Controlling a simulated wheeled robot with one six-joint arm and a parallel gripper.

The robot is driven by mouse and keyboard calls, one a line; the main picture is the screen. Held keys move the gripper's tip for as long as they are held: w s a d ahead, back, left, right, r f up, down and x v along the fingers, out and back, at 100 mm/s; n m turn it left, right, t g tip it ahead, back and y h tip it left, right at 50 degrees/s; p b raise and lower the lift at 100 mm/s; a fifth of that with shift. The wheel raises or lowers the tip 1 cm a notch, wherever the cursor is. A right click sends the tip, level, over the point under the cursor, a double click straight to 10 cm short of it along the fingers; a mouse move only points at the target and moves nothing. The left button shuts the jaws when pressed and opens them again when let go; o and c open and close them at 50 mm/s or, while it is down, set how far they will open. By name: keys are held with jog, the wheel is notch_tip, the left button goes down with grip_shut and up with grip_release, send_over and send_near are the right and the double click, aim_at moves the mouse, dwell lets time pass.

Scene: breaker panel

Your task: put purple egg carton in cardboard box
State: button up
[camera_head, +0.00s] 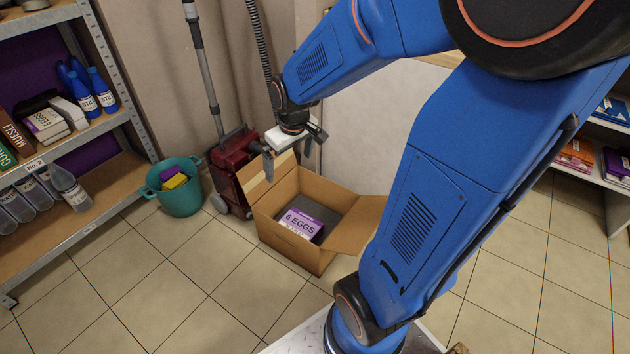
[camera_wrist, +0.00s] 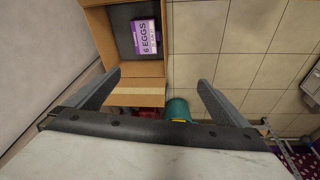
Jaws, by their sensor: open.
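The purple egg carton (camera_head: 302,223), marked "6 EGGS", lies inside the open cardboard box (camera_head: 285,243) on the floor. In the wrist view the carton (camera_wrist: 146,37) rests on the dark box bottom, near one wall, and the box flap (camera_wrist: 140,90) is folded outward. My gripper (camera_head: 288,160) is above the back left side of the box, apart from the carton. In the wrist view its two fingers (camera_wrist: 152,94) are spread wide with nothing between them.
A red vacuum cleaner (camera_head: 236,165) stands left of the box. A teal bucket (camera_head: 180,199) with a purple and a yellow item is farther left. A stocked shelf (camera_head: 105,185) is at the left, another (camera_head: 610,165) at the right. Tiled floor before the box is clear.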

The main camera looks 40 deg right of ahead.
jog(key=s+a+r+t, duration=0.1)
jog(key=s+a+r, duration=0.1)
jog(key=s+r, duration=0.3)
jog(key=s+a+r+m, duration=0.1)
jog(key=s+a+r, duration=0.2)
jog(key=s, duration=1.1)
notch_tip(320, 180, up, 3)
jog(key=shift+s+f+m+t, duration=0.2)
jog(key=shift+m+t, duration=0.1)
jog(key=shift+t, duration=0.1)
